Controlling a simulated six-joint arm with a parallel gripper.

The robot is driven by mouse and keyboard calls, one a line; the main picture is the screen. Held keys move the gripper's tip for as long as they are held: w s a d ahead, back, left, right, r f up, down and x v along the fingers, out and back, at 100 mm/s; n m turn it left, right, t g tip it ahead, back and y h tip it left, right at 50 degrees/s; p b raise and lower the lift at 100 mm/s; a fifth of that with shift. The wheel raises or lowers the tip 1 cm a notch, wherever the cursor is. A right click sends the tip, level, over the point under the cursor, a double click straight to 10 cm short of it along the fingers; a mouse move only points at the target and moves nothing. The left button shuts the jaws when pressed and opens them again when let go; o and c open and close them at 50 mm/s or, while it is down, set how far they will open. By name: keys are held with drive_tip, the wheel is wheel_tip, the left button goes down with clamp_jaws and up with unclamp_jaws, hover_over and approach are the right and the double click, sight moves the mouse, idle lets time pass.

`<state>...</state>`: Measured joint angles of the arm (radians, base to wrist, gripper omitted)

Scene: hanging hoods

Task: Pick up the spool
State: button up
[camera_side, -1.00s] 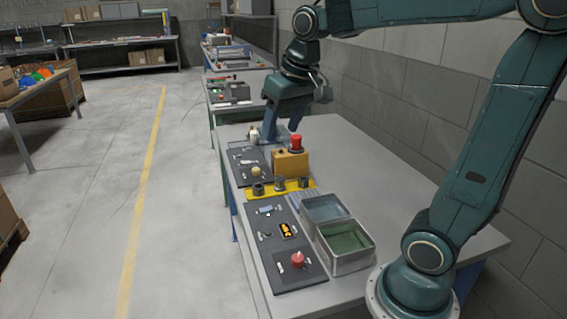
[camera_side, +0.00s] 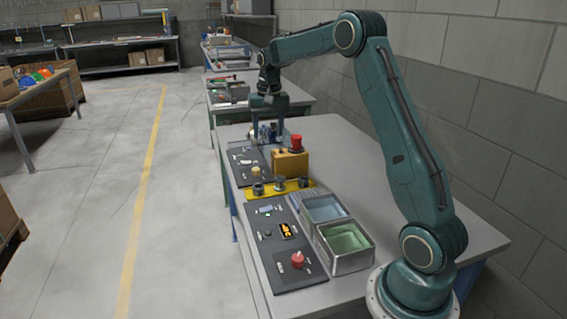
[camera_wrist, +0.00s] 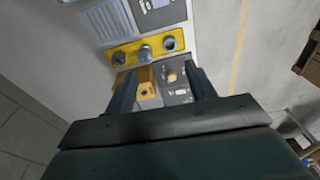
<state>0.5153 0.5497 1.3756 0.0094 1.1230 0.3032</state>
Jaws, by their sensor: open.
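My gripper (camera_side: 269,128) is at the far end of the bench, pointing down behind the yellow box with the red button. In the wrist view its two fingers (camera_wrist: 162,76) stand wide apart, with no object held between them. I cannot clearly pick out the spool. Small bluish and pale shapes show around the fingertips in the side view, too small and covered to tell apart. Several small round grey parts, one of them (camera_side: 280,183), stand on a yellow strip (camera_side: 268,194); the strip also shows in the wrist view (camera_wrist: 124,49).
The yellow box (camera_side: 289,165) with its red button (camera_side: 296,141) stands close in front of my gripper. Dark panels (camera_side: 283,270) with knobs line the left edge. Two metal bins (camera_side: 347,262) stand at the front right. The bench's right side is clear.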

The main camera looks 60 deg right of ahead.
sight(280, 178)
drive_tip(key=w+d+f+m, duration=0.1)
drive_tip(key=d+f+m, duration=0.1)
drive_tip(key=d+f, duration=0.7)
drive_tip(key=shift+f+g+y, duration=0.2)
drive_tip(key=shift+g+y, duration=0.1)
drive_tip(key=shift+g, duration=0.1)
drive_tip(key=shift+f, duration=0.1)
drive_tip(key=shift+f, duration=4.2)
drive_tip(key=shift+f, duration=2.55)
drive_tip(key=c, duration=0.9)
